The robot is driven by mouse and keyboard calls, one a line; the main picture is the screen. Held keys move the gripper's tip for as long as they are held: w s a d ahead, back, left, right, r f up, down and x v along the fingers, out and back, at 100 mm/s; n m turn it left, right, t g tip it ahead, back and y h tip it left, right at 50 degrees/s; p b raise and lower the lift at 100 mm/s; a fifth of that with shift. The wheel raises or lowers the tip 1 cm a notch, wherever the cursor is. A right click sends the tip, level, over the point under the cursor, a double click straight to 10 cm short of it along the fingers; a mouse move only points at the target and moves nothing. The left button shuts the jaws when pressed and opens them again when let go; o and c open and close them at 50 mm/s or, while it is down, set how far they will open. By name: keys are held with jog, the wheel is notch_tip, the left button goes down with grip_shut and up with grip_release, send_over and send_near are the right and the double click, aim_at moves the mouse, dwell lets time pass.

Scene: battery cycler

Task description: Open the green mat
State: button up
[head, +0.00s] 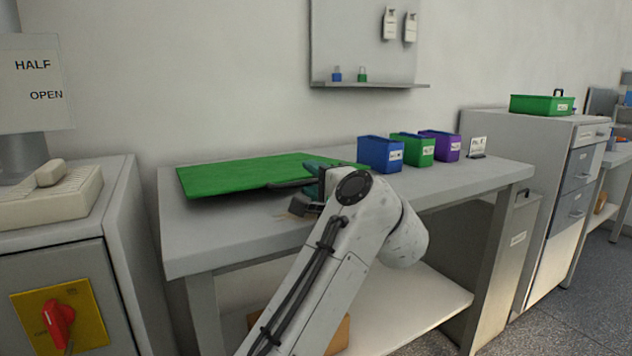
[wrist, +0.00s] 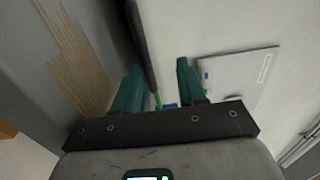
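The green mat (head: 245,175) lies spread across the left part of the grey workbench, with a dark shadow under its front edge. A thin dark edge or bar (head: 288,184) shows at its right front, beside my gripper (head: 312,190). In the wrist view my gripper (wrist: 158,80) has its two teal fingers apart. A dark bar (wrist: 143,45) with a green end runs between them, nearer the left finger; it looks like the mat's edge. I cannot tell whether a finger touches it. My arm hides the mat's right front corner in the head view.
Blue (head: 380,154), green (head: 412,149) and purple (head: 441,145) bins stand right of the mat. Tan strips (wrist: 75,60) lie on the bench (head: 215,235) near my gripper. A wall panel (head: 365,45) is behind. The bench's right front is clear.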

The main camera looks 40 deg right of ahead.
jog(key=b+v, duration=0.6)
jog(key=v, duration=0.4)
jog(key=shift+s+b, duration=0.35)
dwell(0.8)
